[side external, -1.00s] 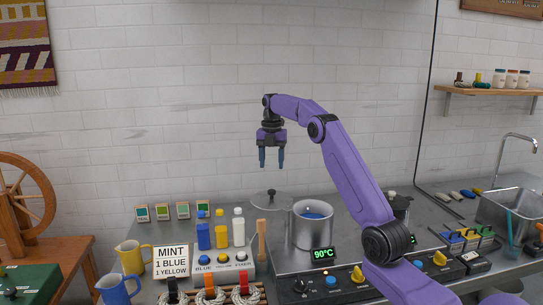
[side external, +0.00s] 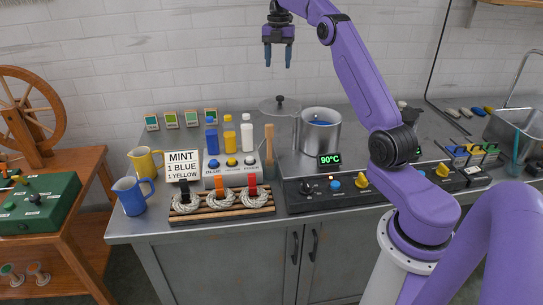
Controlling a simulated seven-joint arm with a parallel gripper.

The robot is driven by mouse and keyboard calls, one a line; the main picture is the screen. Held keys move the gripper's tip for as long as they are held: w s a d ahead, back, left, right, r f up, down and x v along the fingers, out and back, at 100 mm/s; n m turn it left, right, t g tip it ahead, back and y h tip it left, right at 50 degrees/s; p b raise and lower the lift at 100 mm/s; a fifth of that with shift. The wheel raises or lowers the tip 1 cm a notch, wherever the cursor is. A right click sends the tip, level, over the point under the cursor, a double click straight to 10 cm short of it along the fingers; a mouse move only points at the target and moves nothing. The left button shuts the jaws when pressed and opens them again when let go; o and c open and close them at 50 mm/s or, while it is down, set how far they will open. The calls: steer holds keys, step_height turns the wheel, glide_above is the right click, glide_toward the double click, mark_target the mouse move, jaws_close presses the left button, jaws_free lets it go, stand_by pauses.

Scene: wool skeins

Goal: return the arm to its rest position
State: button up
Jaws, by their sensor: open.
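My gripper (side external: 278,58) hangs in the air at the top of the side external view, fingers pointing down. It is open with nothing between its two fingers. It is well above the counter, in front of the white brick wall and apart from everything. The purple arm rises from its base at the lower right and bends over toward the gripper.
Below stand a steel pot (side external: 320,132) with blue liquid, a pot lid (side external: 281,106), several bottles (side external: 229,134) and a wooden rack (side external: 222,206) with white skeins. A yellow jug (side external: 145,163) and blue jug (side external: 131,197) stand left. The air around the gripper is clear.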

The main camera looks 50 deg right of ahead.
steer(key=a+m, duration=0.1)
steer(key=a, duration=1)
steer(key=s+a+m, duration=0.2)
steer(key=s+a, duration=0.3)
steer(key=a, duration=0.5)
steer(key=s+a+m, duration=0.2)
steer(key=s+a, duration=0.4)
steer(key=a, duration=0.5)
steer(key=s+a+f+m, duration=0.1)
steer(key=s+a+f, duration=0.15)
steer(key=s, duration=0.35)
steer(key=s+a+f+m, duration=0.1)
steer(key=s+a, duration=0.2)
steer(key=s, duration=0.4)
steer(key=s+d+f+m, duration=0.1)
steer(key=s+f, duration=0.1)
steer(key=s, duration=0.5)
steer(key=s+d+f+m, duration=0.2)
steer(key=s+f, duration=0.1)
steer(key=s, duration=0.5)
steer(key=shift+f, duration=0.35)
